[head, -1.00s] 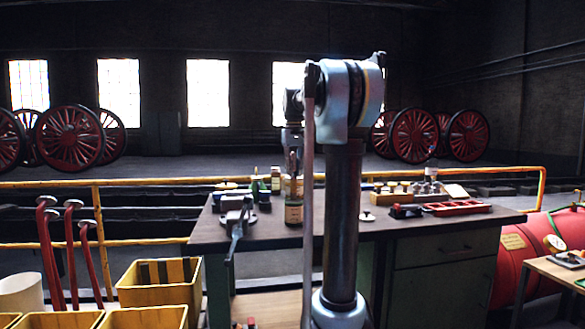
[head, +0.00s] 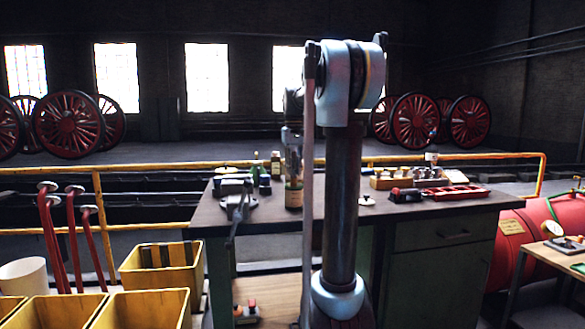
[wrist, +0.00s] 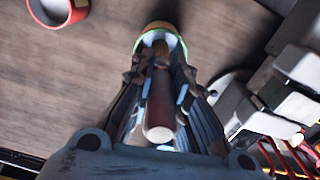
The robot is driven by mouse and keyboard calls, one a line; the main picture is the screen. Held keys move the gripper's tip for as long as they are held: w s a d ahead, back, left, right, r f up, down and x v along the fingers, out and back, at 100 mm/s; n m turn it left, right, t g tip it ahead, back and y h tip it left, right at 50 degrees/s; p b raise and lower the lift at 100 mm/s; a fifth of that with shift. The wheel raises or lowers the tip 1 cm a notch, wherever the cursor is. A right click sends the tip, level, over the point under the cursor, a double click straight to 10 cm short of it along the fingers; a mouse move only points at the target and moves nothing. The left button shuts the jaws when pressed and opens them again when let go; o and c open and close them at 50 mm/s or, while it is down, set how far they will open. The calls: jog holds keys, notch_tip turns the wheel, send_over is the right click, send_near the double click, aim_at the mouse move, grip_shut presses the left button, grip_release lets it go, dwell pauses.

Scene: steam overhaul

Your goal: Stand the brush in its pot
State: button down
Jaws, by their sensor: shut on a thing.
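My gripper (wrist: 168,80) is shut on the brush. The brush's rounded reddish-brown handle (wrist: 158,125) points towards the wrist camera between the fingers. Beyond the fingertips is the pot (wrist: 178,44), with a pale green rim. The brush's far end overlaps the pot's mouth in the wrist view; I cannot tell how deep it sits. In the head view the pot (head: 293,198) stands upright on the bench, with my gripper (head: 291,160) directly above it. My arm partly blocks this area, and the brush cannot be made out there.
The bench (head: 270,217) carries a grey vise (head: 237,195) left of the pot, and small bottles (head: 276,168) behind. A red ring-shaped container (wrist: 58,12) lies at the wrist view's top left. A red tray (head: 455,192) lies at the bench's right. Bare bench surrounds the pot's left in the wrist view.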

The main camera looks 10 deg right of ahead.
dwell(0.3)
jog(key=c, duration=1.5)
grip_release()
jog(key=shift+o, duration=0.2)
jog(key=shift+r, duration=0.1)
notch_tip(320, 180, up, 12)
jog(key=shift+w+f, duration=0.1)
jog(key=shift+f, duration=0.1)
jog(key=s+f+m+t, duration=0.1)
jog(key=s+f+t, duration=0.1)
jog(key=s+f, duration=3.4)
notch_tip(320, 180, down, 4)
jog(key=shift+s+a+f+m, duration=0.1)
jog(key=shift+s+a+m, duration=0.15)
jog(key=shift+s+m, duration=0.05)
